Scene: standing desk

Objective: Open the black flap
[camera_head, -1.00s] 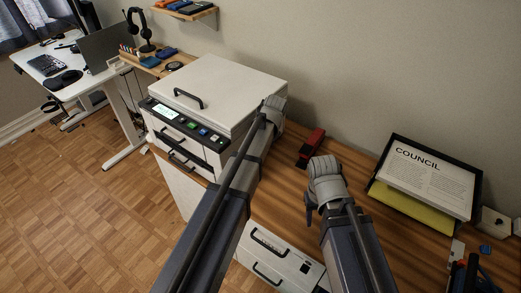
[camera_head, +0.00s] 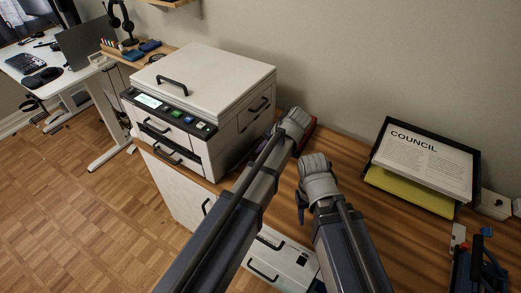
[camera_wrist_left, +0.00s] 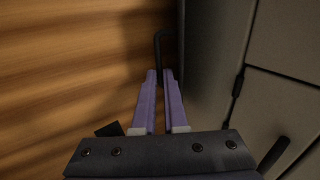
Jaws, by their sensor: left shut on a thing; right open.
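The white office machine (camera_head: 197,98) stands on the wooden desk, with black handles on its right side. In the left wrist view, a black bent handle (camera_wrist_left: 160,40) sticks out from a dark panel (camera_wrist_left: 192,55) seen almost edge-on. I cannot tell how far that panel stands open. My left gripper (camera_wrist_left: 161,76) is shut on the handle. In the head view my left gripper (camera_head: 298,116) is just right of the machine, its fingertips hidden by the wrist. My right gripper (camera_head: 302,208) is open and empty over the desk, apart from the machine.
A red stapler (camera_head: 310,126) is partly hidden behind my left wrist. A black tray (camera_head: 448,208) with a COUNCIL sheet (camera_head: 425,160) stands at the right. Bare desk (camera_head: 345,165) lies between.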

